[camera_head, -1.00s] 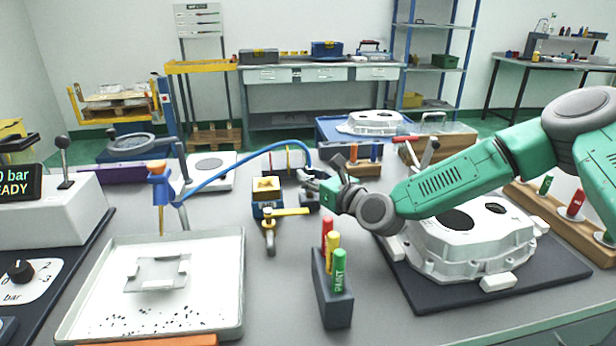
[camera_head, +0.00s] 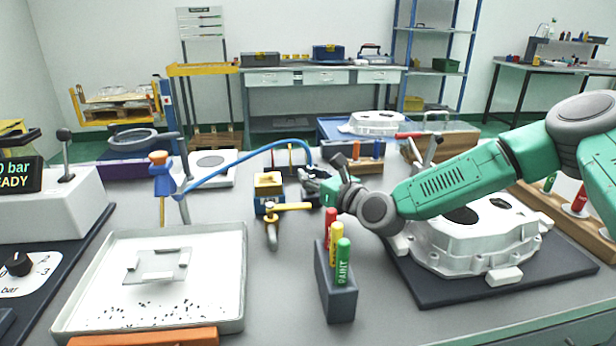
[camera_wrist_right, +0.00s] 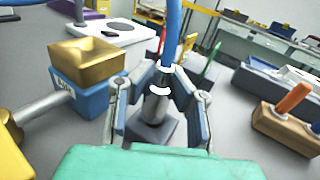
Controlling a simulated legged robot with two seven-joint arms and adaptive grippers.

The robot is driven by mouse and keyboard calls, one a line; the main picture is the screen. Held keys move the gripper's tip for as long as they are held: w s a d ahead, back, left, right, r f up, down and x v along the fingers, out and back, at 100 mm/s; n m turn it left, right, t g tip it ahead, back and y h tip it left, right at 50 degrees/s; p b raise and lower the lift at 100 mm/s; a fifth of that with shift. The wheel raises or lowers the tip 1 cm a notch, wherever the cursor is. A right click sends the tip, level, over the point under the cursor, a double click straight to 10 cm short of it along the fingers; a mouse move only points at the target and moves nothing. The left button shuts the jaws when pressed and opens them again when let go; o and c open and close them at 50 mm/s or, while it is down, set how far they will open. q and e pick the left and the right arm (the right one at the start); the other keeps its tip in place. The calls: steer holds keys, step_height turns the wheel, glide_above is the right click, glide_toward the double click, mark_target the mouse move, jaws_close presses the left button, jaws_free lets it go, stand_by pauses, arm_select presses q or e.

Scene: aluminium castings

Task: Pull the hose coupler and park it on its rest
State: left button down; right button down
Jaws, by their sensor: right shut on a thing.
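My right gripper (camera_head: 318,183) is shut on the hose coupler, a dark piece with white rings, in the wrist view (camera_wrist_right: 159,88). Below the coupler, a metal cylinder stands on a dark grey square block (camera_wrist_right: 151,131). I cannot tell whether the coupler touches that cylinder. Left of the gripper is a blue block (camera_head: 267,201) with a brass top and a yellow-handled valve (camera_head: 287,207). My left gripper is not in view.
A marker holder (camera_head: 338,290) stands in front of the gripper. A white casting (camera_head: 470,240) lies on a dark mat beneath my right arm. A white tray (camera_head: 90,250) is at front left. A wooden block (camera_wrist_right: 285,130) with an orange piece stands right in the wrist view.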

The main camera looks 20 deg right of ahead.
steer(key=shift+s+f, duration=0.2)
steer(key=shift+f, duration=0.45)
steer(key=shift+w+d+r, duration=0.1)
steer(key=shift+w+r, duration=0.05)
steer(key=shift+r, duration=0.3)
steer(key=shift+d+r+p, duration=0.2)
steer(key=shift+r+p, duration=0.2)
steer(key=shift+r, duration=0.2)
steer(key=shift+a+r, duration=0.1)
steer(key=shift+a, duration=0.1)
steer(key=shift+w+d+m, duration=0.1)
steer(key=shift+d+m, duration=0.05)
steer(key=shift+m, duration=0.15)
steer(key=shift+b, duration=0.75)
stand_by(0.5)
